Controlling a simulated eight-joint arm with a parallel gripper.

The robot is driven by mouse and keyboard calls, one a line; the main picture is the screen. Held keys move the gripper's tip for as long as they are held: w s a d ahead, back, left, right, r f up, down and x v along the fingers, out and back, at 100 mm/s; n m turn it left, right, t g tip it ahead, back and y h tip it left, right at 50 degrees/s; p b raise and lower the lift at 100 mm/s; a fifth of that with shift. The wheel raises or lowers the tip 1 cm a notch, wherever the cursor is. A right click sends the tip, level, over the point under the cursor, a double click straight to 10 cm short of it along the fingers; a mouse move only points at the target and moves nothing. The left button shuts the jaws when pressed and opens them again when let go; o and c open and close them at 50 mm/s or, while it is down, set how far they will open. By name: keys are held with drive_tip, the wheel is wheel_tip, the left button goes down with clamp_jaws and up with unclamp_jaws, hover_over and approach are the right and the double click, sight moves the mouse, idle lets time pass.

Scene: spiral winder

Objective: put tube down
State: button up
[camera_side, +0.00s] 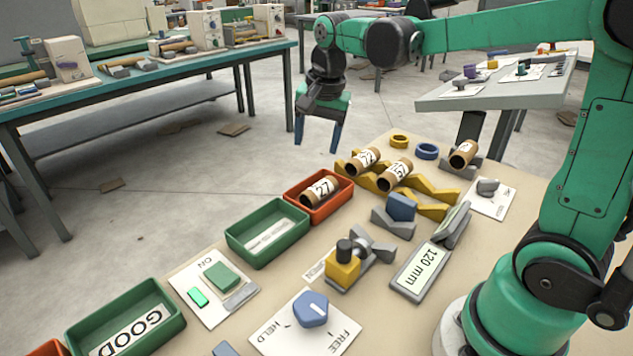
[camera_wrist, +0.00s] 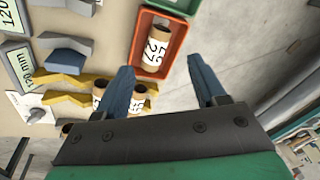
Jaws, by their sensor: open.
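A brown cardboard tube with a white label reading 27 (camera_side: 320,191) lies in the orange-red tray (camera_side: 318,216); the tube also shows in the wrist view (camera_wrist: 157,48). My gripper (camera_side: 317,138) is open and empty, held in the air above and behind the tray. In the wrist view its two blue fingers (camera_wrist: 165,82) are spread apart, with the tray beyond them. Two more labelled tubes (camera_side: 362,162) (camera_side: 395,173) lie on the yellow notched rack (camera_side: 433,189). Another tube (camera_side: 463,153) sits on a grey holder to the right.
A green tray (camera_side: 267,232) stands beside the orange-red one, and a green GOOD tray (camera_side: 126,325) is at the front left. A blue knob (camera_side: 310,308), a yellow-and-black fixture (camera_side: 343,267) and a 120 mm display (camera_side: 419,270) stand nearby. Yellow (camera_side: 399,141) and blue (camera_side: 427,151) rings lie at the back.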

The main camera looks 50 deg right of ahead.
drive_tip(key=s+a+f+n+t, duration=0.2)
drive_tip(key=s+a+n+t, duration=0.3)
drive_tip(key=s+n, duration=0.4)
drive_tip(key=n, duration=0.3)
drive_tip(key=shift+a, duration=0.35)
